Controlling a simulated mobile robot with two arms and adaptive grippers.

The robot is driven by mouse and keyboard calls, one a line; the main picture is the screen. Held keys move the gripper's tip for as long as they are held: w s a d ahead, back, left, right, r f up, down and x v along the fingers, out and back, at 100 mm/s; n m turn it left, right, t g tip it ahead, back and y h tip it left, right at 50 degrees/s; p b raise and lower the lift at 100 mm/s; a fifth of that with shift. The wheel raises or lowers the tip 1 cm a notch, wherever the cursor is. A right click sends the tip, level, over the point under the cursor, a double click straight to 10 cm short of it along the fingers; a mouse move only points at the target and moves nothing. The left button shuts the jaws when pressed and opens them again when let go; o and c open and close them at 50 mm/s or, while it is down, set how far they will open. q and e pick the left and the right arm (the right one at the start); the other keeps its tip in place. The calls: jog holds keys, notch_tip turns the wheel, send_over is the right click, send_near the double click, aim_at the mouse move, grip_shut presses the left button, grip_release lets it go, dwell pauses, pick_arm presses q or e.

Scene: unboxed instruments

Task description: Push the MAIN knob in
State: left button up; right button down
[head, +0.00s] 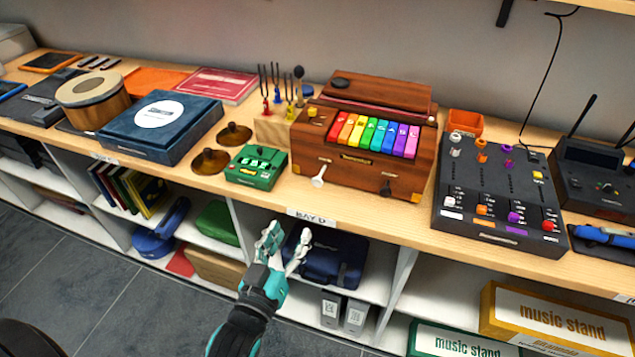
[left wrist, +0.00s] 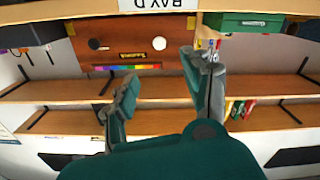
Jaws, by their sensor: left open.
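A brown wooden keyboard box (head: 335,160) with rainbow keys stands on the counter in the head view. Its front has a white knob (head: 318,180) on a stem that sticks out, and a dark knob (head: 386,189) further right. I cannot read which knob is marked MAIN. My left gripper (head: 285,242) is open and empty, in front of the shelf, below and left of the white knob and apart from it. The left wrist view is upside down; the box front (left wrist: 125,32) shows there beyond the open fingers (left wrist: 162,72). My right gripper is not in view.
A green pedal box (head: 257,168) and brass cymbals stand left of the wooden box. A black mixer (head: 497,195) with several knobs stands right. The counter edge with a BAY D label (head: 312,216) lies above a shelf holding a dark blue case (head: 326,257). Space before the counter is free.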

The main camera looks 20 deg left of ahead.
aim_at(316, 184)
pick_arm(q)
jog(key=w, duration=0.5)
jog(key=w+p, duration=0.1)
jog(key=w, duration=0.4)
jog(key=w+p, duration=0.1)
jog(key=w, duration=0.4)
jog(key=shift+w+d, duration=0.2)
jog(key=shift+d, duration=0.1)
grip_shut()
